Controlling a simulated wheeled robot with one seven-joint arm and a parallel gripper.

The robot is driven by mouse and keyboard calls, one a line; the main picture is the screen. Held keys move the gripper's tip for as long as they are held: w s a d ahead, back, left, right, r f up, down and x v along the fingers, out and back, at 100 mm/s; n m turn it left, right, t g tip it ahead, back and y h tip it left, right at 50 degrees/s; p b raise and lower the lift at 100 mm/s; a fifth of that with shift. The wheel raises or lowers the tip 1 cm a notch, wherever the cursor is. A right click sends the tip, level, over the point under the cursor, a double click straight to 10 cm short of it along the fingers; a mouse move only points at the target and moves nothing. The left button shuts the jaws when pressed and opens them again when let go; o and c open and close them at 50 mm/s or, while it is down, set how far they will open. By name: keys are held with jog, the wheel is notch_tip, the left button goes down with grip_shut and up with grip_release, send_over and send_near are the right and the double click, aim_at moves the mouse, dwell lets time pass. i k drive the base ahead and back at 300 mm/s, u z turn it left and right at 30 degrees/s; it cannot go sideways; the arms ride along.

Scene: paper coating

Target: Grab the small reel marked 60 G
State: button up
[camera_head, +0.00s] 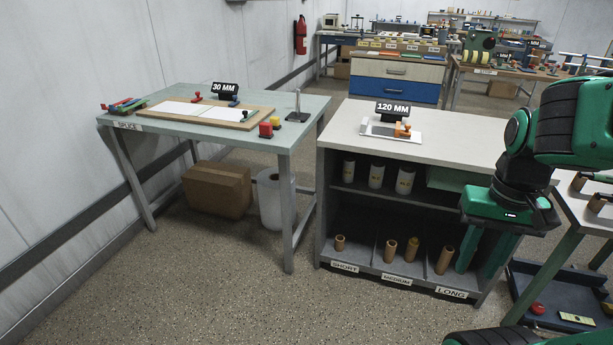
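I cannot make out a reel marked 60 G. My gripper (477,271) hangs at the right, pointing down, in front of the right side of the shelf unit. Its two green fingers are apart with nothing visible between them. It is far from the drawer cabinet.
The shelf unit (455,147), with a 120 MM sign (392,109), holds several tubes. A cart (560,283) stands right. Floor in front is clear.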

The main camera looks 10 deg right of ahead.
aim_at(349, 167)
jog(key=u, duration=2.15)
jog(key=i, duration=1.2)
jog(key=z, duration=2.75)
jog(key=i, duration=0.85)
jog(key=z, duration=0.05)
